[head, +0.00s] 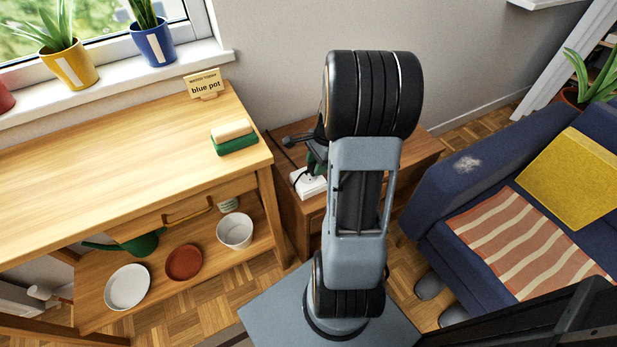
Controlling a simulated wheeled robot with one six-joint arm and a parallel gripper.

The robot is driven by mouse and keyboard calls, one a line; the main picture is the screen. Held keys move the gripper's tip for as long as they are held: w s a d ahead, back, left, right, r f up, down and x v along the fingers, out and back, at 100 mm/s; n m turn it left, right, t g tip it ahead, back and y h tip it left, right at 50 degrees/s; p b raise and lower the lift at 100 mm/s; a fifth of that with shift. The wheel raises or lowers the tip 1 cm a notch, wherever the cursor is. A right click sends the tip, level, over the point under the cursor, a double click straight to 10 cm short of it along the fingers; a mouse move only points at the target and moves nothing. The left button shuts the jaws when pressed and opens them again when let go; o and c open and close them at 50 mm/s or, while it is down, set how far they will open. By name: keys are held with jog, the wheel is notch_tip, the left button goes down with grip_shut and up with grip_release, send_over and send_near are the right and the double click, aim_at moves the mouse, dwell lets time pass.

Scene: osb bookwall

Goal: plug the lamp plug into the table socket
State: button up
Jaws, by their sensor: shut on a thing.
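The white table socket (311,187) lies on the brown wooden side table, just left of my arm. My gripper (312,170) is above the socket, partly hidden behind my arm, with dark and green parts showing. It is shut on the lamp plug, which is small and dark and hard to make out between the fingers. A thin black cord (281,147) runs across the side table left of the gripper. I cannot tell whether the plug touches the socket or is in it. The lamp itself is not clearly seen.
The side table (425,150) stands between a wooden workbench (110,135) and a blue sofa (440,190). A green and cream sponge-like block (233,138) and a "blue pot" sign (204,84) stand on the workbench. Pots and dishes fill its lower shelf (205,285).

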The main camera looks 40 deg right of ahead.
jog(key=shift+w+a+p, duration=0.1)
jog(key=shift+a+p, duration=0.2)
jog(key=shift+a, duration=0.8)
jog(key=shift+f, duration=0.7)
dwell(2.7)
jog(key=o, duration=0.9)
jog(key=shift+o, duration=0.2)
jog(key=shift+r+p, duration=0.2)
jog(key=shift+p, duration=0.2)
jog(key=shift+r+p, duration=2.9)
